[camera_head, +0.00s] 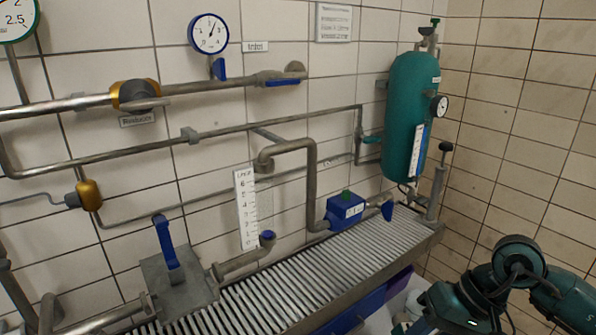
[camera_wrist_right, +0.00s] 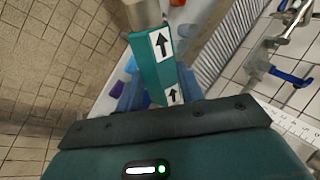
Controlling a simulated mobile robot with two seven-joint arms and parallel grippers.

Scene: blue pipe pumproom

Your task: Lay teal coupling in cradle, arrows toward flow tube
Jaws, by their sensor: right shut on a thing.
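The teal coupling (camera_wrist_right: 150,75) shows in the right wrist view as a square-sided teal body with a grey end at the top. White labels on one face carry black arrows pointing up the picture, away from my wrist. My right gripper (camera_wrist_right: 158,92) is shut on its lower part, with bluish fingers on either side. In the head view my right arm is at the bottom right; the coupling is not clearly visible there. The flow tube with its white scale (camera_head: 246,208) stands against the wall above the grating. I cannot make out the cradle for certain. My left gripper is not in view.
A slatted grating bench (camera_head: 285,282) runs along the wall. A blue-handled valve (camera_head: 167,245), pipe stubs, a blue box (camera_head: 345,211) and a teal tank (camera_head: 410,115) stand along it. Pale containers lie below the bench's front edge.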

